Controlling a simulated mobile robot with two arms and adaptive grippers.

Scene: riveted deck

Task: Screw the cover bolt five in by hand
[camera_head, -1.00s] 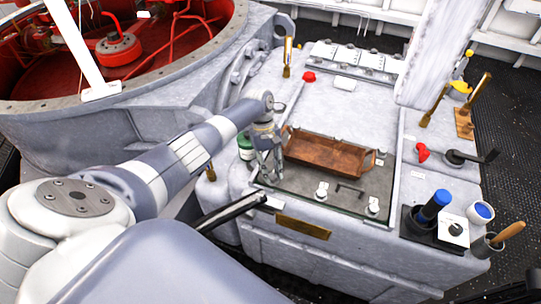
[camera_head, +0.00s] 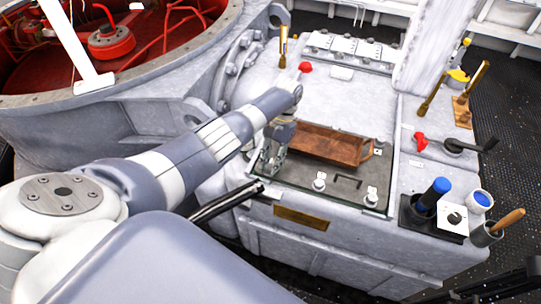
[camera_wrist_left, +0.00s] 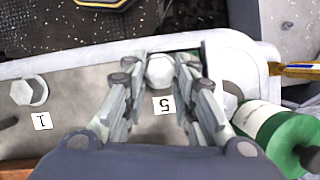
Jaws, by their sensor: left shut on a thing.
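Cover bolt five (camera_wrist_left: 160,71) is a pale hex-headed bolt by the end of the cover plate (camera_wrist_left: 80,98), beside a white label (camera_wrist_left: 164,106) reading 5, upside down in the left wrist view. My left gripper (camera_wrist_left: 161,75) is shut around the bolt's head, with a finger on each side. In the head view my left gripper (camera_head: 271,164) reaches down at the cover's left front corner and hides the bolt. How deep the bolt sits cannot be seen.
A brown tray (camera_head: 330,146) lies on the cover, close behind my left gripper. Bolt one (camera_wrist_left: 30,90) and its label lie along the same edge. A black handle (camera_head: 348,181) rises from the cover.

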